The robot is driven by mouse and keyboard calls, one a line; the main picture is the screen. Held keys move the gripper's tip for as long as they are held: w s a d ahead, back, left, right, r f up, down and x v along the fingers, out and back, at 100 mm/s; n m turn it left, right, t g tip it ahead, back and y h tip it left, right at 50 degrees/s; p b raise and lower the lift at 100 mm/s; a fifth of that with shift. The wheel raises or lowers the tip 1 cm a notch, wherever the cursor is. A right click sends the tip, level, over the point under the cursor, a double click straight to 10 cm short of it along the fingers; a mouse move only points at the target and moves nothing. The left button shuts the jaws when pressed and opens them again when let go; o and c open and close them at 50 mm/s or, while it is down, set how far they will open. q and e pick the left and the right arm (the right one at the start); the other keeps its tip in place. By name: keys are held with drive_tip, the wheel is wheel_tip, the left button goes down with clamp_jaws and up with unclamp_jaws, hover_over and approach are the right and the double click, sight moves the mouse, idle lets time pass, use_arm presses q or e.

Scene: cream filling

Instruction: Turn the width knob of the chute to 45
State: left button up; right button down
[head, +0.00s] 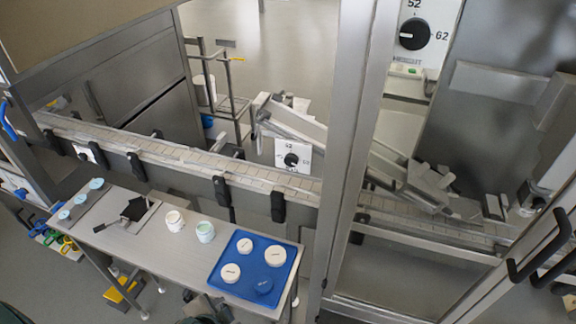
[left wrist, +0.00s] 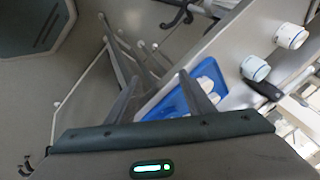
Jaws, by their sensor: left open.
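A black round knob (head: 291,160) sits on a white plate behind the conveyor, beside the sloping metal chute (head: 300,125). The number 42 shows above it; its pointer setting and label are too small to read. A larger black knob (head: 413,33) is at the upper right, with 52 above and 62 to its right; the label below it seems to read HEIGHT. In the left wrist view my left gripper (left wrist: 159,78) is open and empty, its fingers spread over the blue tray's end of the table. My right gripper is not in view.
A table holds a blue tray (head: 213,278) with several round lids, and two tubs (head: 174,221) (head: 205,232). The conveyor (head: 180,155) with black clamps runs behind it. A metal post (head: 348,150) stands right of the smaller knob.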

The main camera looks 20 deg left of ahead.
sight(290, 163)
use_arm(q)
drive_tip(key=w+r+m+t, duration=0.1)
drive_tip(key=w+r+m, duration=0.1)
drive_tip(key=w+r+m+t, duration=0.1)
drive_tip(key=w+r+m, duration=0.1)
drive_tip(key=w+m, duration=0.1)
drive_tip(key=w+r+m+t+y, duration=0.1)
drive_tip(key=w+r+m, duration=0.1)
drive_tip(key=shift+w+a+r+m+t, duration=0.3)
drive_tip(key=shift+w+a+r+t, duration=0.05)
drive_tip(key=shift+a+t, duration=0.05)
drive_tip(key=w+d+r+m+t+h, duration=0.1)
drive_tip(key=w+d+r+m+t, duration=0.1)
drive_tip(key=w+r+m+t, duration=0.2)
drive_tip(key=w+d+r+m+t+h, duration=0.1)
drive_tip(key=w+d+r+m+t, duration=0.2)
drive_tip(key=r+m, duration=0.7)
drive_tip(key=w+m+t, duration=0.1)
drive_tip(key=m, duration=0.4)
drive_tip(key=shift+d+m+h, duration=0.3)
drive_tip(key=shift+h, duration=0.1)
drive_tip(key=shift+w+r, duration=0.1)
drive_tip(key=shift+w, duration=0.05)
